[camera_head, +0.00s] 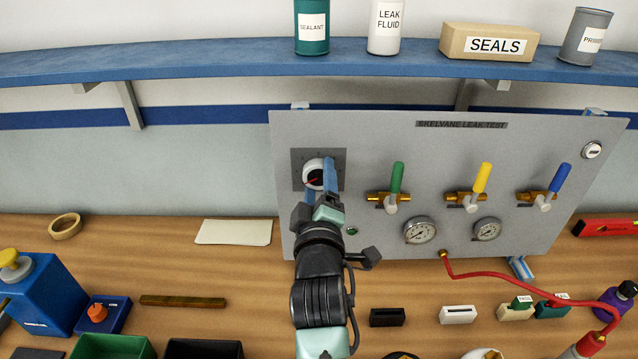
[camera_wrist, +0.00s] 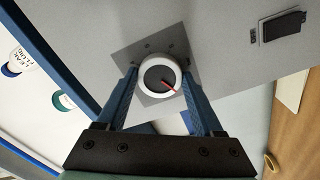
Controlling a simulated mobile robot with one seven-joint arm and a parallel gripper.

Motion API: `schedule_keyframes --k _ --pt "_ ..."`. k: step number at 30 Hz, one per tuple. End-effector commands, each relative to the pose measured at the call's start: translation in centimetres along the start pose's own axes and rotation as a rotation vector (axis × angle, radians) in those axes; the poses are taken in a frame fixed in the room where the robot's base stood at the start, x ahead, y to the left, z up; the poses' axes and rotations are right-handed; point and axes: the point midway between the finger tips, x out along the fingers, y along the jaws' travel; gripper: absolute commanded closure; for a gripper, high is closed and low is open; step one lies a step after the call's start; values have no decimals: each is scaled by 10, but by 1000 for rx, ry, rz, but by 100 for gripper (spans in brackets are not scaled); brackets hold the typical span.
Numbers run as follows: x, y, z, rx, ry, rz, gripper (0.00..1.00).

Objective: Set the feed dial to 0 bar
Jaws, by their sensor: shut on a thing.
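The feed dial (camera_head: 313,177) is a white-rimmed round knob with a dark face and a red pointer, on a dark square plate (camera_head: 338,158) at the left of the grey leak test panel (camera_head: 300,130). In the wrist view the dial (camera_wrist: 158,75) sits between the two blue fingers, and its red pointer is toward the lower right of that picture. My gripper (camera_wrist: 160,90) is shut on the dial. In the head view my gripper (camera_head: 323,178) covers part of the dial and plate. The scale marks are too small to read.
Green (camera_head: 397,177), yellow (camera_head: 482,180) and blue (camera_head: 559,177) valve handles stand to the right. Two gauges (camera_head: 420,230) sit below them. A red hose (camera_head: 500,273) runs from the panel. A blue shelf (camera_head: 200,62) with containers is above.

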Motion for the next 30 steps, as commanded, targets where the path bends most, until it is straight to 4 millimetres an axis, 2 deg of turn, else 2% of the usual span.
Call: schedule_keyframes --k 12,30 --pt "0 0 1 -257 -2 -2 87" --pt "0 -1 0 -325 -1 -2 87"
